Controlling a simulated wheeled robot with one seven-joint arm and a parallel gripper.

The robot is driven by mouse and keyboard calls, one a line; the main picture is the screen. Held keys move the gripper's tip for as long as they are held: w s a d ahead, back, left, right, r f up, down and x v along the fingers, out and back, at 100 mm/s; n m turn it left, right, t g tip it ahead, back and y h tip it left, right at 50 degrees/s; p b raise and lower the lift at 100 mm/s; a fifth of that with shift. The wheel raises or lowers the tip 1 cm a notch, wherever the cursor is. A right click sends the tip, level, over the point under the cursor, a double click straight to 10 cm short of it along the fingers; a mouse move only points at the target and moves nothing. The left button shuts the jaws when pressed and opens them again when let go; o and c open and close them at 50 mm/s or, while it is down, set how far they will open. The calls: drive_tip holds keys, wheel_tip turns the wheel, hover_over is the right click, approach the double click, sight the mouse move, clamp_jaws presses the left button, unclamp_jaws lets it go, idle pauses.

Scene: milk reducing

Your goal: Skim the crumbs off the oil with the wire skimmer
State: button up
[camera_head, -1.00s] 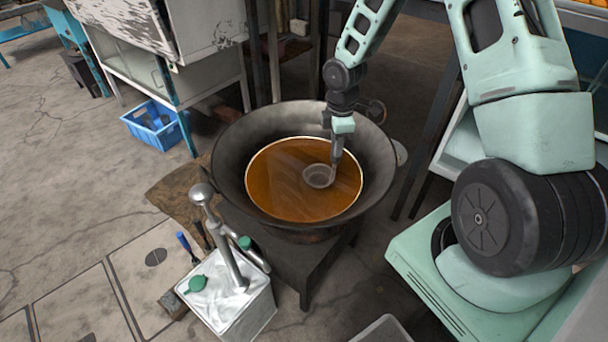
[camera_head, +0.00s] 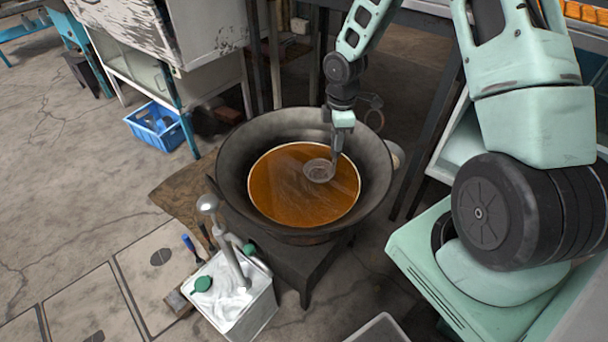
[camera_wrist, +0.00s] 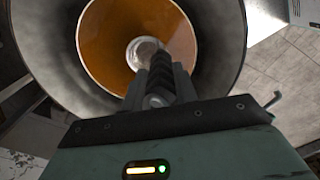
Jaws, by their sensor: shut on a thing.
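A large dark wok (camera_head: 235,150) holds orange-brown oil (camera_head: 290,195). The wire skimmer (camera_head: 319,171) has its round grey basket at the oil's surface, towards the upper right of the oil. My gripper (camera_head: 337,136) is above the right part of the wok, pointing down, shut on the skimmer's handle. In the wrist view, the wok (camera_wrist: 215,40), the oil (camera_wrist: 105,40) and the skimmer basket (camera_wrist: 143,50) show beyond my gripper (camera_wrist: 160,75). Crumbs cannot be made out clearly; only faint pale streaks show on the oil.
The wok rests on a dark stand (camera_head: 290,262). A blue crate (camera_head: 155,125) lies on the floor at left. A white cabinet (camera_head: 200,95) stands behind; floor at far left is open.

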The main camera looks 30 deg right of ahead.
wheel_tip(320, 180, up, 8)
drive_tip(key=p, duration=0.6)
drive_tip(key=shift+p, duration=0.4)
drive_tip(key=shift+f, duration=0.1)
